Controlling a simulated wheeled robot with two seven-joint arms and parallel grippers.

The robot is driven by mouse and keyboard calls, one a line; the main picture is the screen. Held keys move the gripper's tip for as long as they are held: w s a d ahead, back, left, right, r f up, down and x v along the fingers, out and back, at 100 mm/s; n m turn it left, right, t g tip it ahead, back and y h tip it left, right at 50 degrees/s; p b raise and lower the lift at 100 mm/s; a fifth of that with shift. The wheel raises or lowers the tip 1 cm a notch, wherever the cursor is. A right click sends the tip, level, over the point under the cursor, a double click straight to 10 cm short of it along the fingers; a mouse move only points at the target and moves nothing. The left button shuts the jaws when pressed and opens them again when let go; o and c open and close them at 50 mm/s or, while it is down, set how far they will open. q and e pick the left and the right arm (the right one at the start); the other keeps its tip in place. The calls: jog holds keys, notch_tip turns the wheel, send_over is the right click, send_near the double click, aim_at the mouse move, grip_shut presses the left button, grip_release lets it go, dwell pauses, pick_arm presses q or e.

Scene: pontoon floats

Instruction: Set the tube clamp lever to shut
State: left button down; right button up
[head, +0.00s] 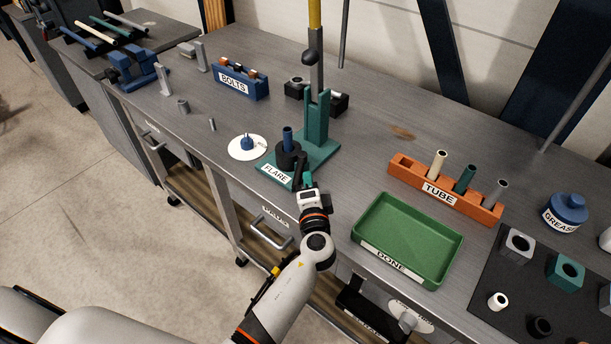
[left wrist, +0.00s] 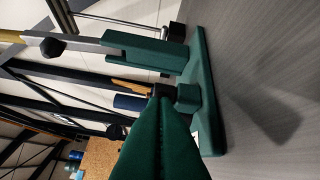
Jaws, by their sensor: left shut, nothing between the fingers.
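The flare tool has a green base (head: 318,150) with an upright post and a FLARE label (head: 276,174) at its front. A black tube clamp (head: 287,158) sits on the base with a blue tube (head: 287,136) standing in it. A dark bar, apparently the clamp lever (head: 301,163), shows at its right; its exact setting is unclear. My left gripper (head: 307,180) is shut and empty, close in front of the clamp. In the left wrist view its green fingers (left wrist: 163,115) hide part of the black clamp (left wrist: 163,90); contact cannot be told. My right gripper is not visible.
A green DONE tray (head: 365,238) and an orange TUBE rack (head: 480,212) stand to the right. A white disc with a blue piece (head: 236,153) lies left, and a blue BOLTS box (head: 240,82) behind it.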

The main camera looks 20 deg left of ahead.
pick_arm(q)
jog(key=shift+w+d, duration=0.15)
jog(key=shift+d, duration=0.05)
jog(key=shift+s+a+m+t+h+p, duration=0.3)
jog(key=shift+a+m+h, duration=0.3)
jog(key=shift+h, duration=0.3)
jog(key=shift+s+a+m+t+h, duration=0.2)
jog(key=shift+a+m+h, duration=0.2)
jog(key=shift+h, duration=0.25)
jog(key=shift+s+a+m+t+h, duration=0.1)
jog(key=shift+a+m+t+h, duration=0.15)
jog(key=shift+m+h, duration=0.35)
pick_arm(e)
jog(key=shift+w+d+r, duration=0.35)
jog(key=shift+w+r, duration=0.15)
pick_arm(q)
jog(key=shift+d, duration=0.1)
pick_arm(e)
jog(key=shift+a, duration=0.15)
pick_arm(q)
jog(key=shift+w, duration=0.1)
